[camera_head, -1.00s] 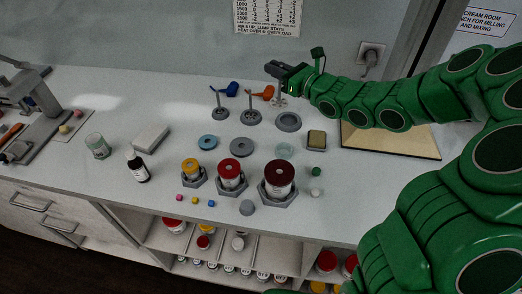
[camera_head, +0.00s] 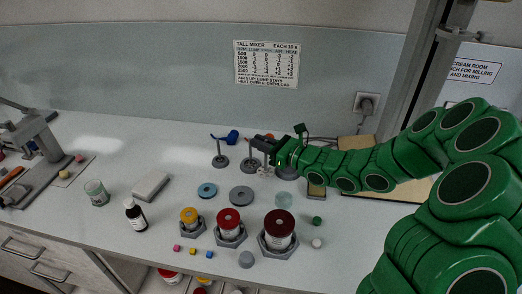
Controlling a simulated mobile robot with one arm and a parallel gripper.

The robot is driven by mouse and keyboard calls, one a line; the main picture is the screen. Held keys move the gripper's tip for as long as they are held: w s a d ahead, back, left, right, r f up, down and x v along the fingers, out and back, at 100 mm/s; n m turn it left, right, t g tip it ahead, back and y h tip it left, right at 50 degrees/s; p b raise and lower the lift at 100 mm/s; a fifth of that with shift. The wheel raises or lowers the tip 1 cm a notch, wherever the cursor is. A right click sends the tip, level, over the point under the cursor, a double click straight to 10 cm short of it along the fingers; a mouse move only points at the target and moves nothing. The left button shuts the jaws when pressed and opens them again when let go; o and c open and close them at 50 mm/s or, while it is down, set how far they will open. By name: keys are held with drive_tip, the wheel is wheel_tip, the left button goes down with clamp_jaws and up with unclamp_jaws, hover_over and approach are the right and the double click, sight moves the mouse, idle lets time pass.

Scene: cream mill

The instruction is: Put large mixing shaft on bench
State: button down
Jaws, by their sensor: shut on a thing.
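My gripper (camera_head: 262,144) is over the back middle of the bench (camera_head: 330,240). It is shut on a pale grey mixing shaft (camera_head: 266,170), whose lower end shows just below the fingers. The upper part of this shaft is hidden by the gripper, and I cannot tell whether its foot touches the bench. Two other shafts with round grey feet stand upright to its left: one close beside it (camera_head: 250,164), one farther left (camera_head: 219,158).
A grey ring (camera_head: 288,171) lies close right of the held shaft. Grey (camera_head: 241,196) and blue (camera_head: 207,190) discs lie in front. Jars with red (camera_head: 229,220), dark red (camera_head: 279,224) and yellow (camera_head: 189,214) lids stand nearer. A blue item (camera_head: 230,137) lies behind.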

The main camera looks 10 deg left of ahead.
drive_tip(key=shift+f, duration=1.35)
drive_tip(key=shift+f, duration=0.15)
drive_tip(key=c, duration=1.1)
unclamp_jaws()
drive_tip(key=shift+c, duration=0.2)
drive_tip(key=shift+r, duration=0.2)
drive_tip(key=v, duration=1.2)
